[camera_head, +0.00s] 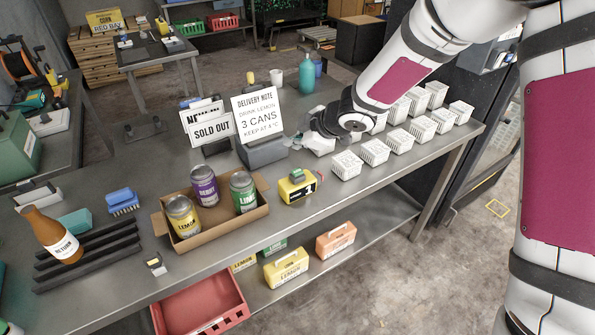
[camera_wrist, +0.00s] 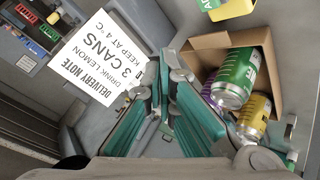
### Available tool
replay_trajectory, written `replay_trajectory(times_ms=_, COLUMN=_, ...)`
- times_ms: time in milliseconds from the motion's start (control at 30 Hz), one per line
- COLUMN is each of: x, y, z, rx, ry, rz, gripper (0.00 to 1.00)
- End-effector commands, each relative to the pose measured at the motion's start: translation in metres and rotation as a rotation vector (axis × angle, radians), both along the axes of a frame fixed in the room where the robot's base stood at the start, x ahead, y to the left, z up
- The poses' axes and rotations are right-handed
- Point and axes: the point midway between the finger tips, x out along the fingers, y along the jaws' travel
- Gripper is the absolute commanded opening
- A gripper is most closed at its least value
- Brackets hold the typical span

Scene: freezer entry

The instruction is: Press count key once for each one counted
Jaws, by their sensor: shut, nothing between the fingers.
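A yellow counter (camera_head: 297,187) with a dark display reading 1 stands on the steel table; a red part shows at its right end. Its yellow edge also shows at the top of the wrist view (camera_wrist: 232,9). An open cardboard box (camera_head: 223,225) left of it holds a yellow lemon can (camera_head: 183,217), a purple berry can (camera_head: 205,186) and a green lime can (camera_head: 243,192). A delivery note (camera_head: 257,115) reads drink lemon, 3 cans, keep at 4°C. My gripper (camera_head: 318,144) is shut and empty, above the table behind the counter and beside the note; its teal fingers (camera_wrist: 168,72) fill the wrist view's middle.
Several white ribbed blocks (camera_head: 375,152) stand in rows right of my gripper. A sold out sign (camera_head: 212,127), teal bottle (camera_head: 306,76) and white cup (camera_head: 276,77) stand behind. A brown bottle (camera_head: 52,235) lies on a dark rack at left. Bare table lies before the counter.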

Motion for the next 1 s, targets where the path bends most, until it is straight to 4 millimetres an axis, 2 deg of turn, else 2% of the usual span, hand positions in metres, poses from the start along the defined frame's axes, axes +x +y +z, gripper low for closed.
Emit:
replay_trajectory(times_ms=100, x=0.004, y=0.001, z=-0.014, rx=0.0, ry=0.0, rz=0.002, gripper=0.0)
replay_trajectory(times_ms=600, x=0.003, y=0.0, z=-0.054, rx=0.0, ry=-0.001, rz=0.001, gripper=0.0)
replay_trajectory(times_ms=1000, x=0.0, y=0.0, z=-0.065, rx=0.001, ry=-0.001, rz=0.0, gripper=0.0)
